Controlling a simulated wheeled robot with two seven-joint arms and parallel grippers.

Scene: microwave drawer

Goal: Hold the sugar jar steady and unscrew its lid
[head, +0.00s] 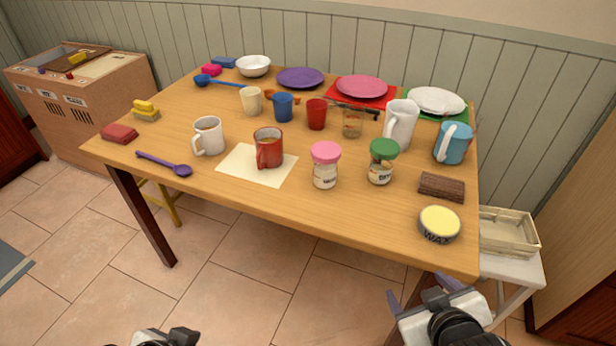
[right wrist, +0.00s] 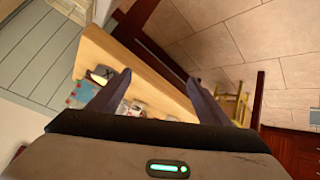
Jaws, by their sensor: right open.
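Two small labelled jars stand upright near the front of the table: one with a pink lid (head: 326,153) and one with a green lid (head: 384,149). Both lids are on. The labels are too small for me to tell surely which is the sugar jar. My right gripper (head: 417,292) is open and empty at the front right, off the table edge and apart from both jars. Its spread fingers also show in the right wrist view (right wrist: 155,98). My left gripper (head: 168,338) is barely in view at the bottom edge; its fingers are not clear.
A red mug (head: 268,148) on a cream sheet (head: 238,168) stands left of the jars. A wax tin (head: 439,223) and brown block (head: 441,187) lie to the right. Cups, a white pitcher (head: 400,125) and plates fill the back.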

